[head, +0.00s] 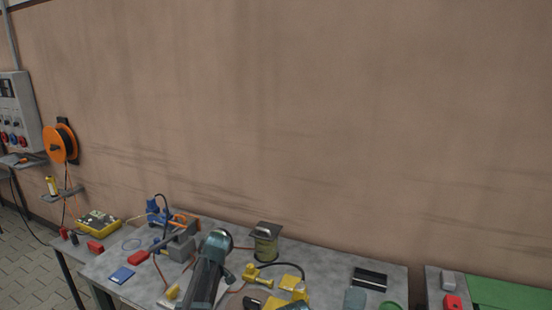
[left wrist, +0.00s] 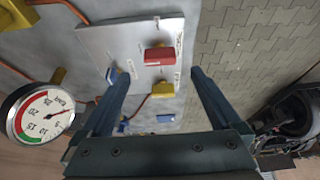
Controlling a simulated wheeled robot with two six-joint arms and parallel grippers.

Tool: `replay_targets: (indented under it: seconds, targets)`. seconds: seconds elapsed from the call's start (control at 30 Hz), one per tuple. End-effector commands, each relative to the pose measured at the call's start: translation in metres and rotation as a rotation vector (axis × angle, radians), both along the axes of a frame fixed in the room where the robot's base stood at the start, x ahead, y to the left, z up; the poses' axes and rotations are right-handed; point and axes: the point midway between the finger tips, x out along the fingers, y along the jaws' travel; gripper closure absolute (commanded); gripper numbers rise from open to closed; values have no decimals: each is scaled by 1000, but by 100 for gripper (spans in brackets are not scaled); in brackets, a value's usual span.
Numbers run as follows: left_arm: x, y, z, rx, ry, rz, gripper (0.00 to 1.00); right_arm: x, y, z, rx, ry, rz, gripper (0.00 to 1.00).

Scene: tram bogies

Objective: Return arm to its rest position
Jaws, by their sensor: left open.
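My left gripper (left wrist: 157,72) is open in the left wrist view, with its two dark teal fingers apart and nothing between the pads. It is over a light grey board (left wrist: 128,45) bearing a red block (left wrist: 159,55) and a yellow block (left wrist: 163,89). A blue part (left wrist: 117,76) is partly hidden by the left finger. In the head view a dark teal arm link (head: 207,270) of mine rises from the bottom edge over the workbench (head: 330,262); its fingers cannot be made out there. My right gripper is not in view.
A round pressure gauge (left wrist: 43,115) is close at the left in the wrist view; paved floor (left wrist: 245,65) lies to the right. On the bench are a blue vise-like tool (head: 155,212), a green canister (head: 265,243), yellow fittings (head: 258,273) and a black tray (head: 369,278).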

Motion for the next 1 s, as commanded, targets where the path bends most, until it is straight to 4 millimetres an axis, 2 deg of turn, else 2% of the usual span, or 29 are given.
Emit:
replay_targets:
  seconds: [0.03,0.4,0.6,1.0]
  targets:
    - [2,3,-14,0,0,1,3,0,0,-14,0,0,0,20]
    - [8,20,-57,0,0,0,3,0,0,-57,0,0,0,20]
    - [10,24,-62,0,0,0,3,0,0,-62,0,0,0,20]
    - [9,23,-56,0,0,0,3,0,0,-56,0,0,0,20]
